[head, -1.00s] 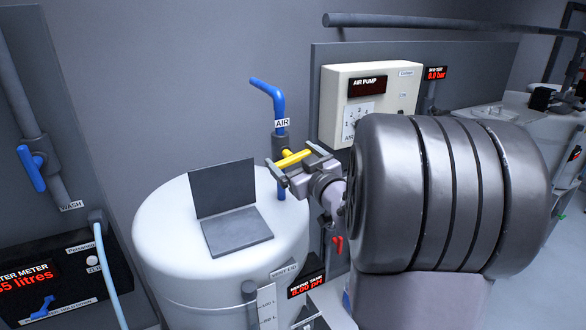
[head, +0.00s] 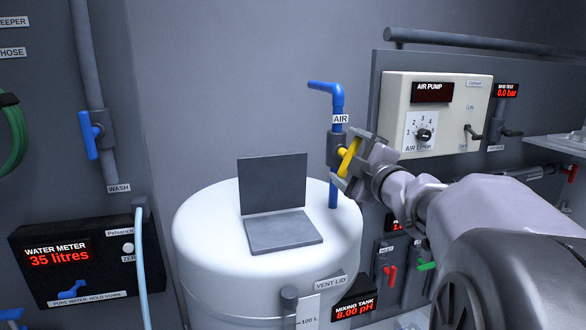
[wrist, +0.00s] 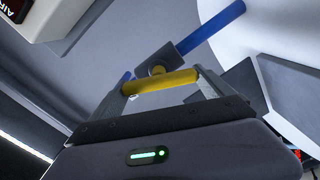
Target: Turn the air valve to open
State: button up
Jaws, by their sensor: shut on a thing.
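My gripper (head: 357,166) is shut on the yellow handle from the right. In the wrist view, the yellow handle (wrist: 163,82) lies between the two fingers of my gripper (wrist: 160,92), with the blue pipe (wrist: 212,27) running slantwise behind. The jaws partly hide the handle's ends.
The white mixing tank (head: 195,225) stands below, with an open grey hatch (head: 272,184) on top. The air pump box (head: 450,88), with a dial and switch, is on the wall at right. Red (head: 390,275) and green handles are below my arm. The water meter (head: 60,255) is at left.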

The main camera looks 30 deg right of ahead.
jog(key=shift+f+n+b, duration=0.15)
jog(key=shift+n+b, duration=1.4)
jog(key=shift+n, duration=0.65)
jog(key=o, duration=1.1)
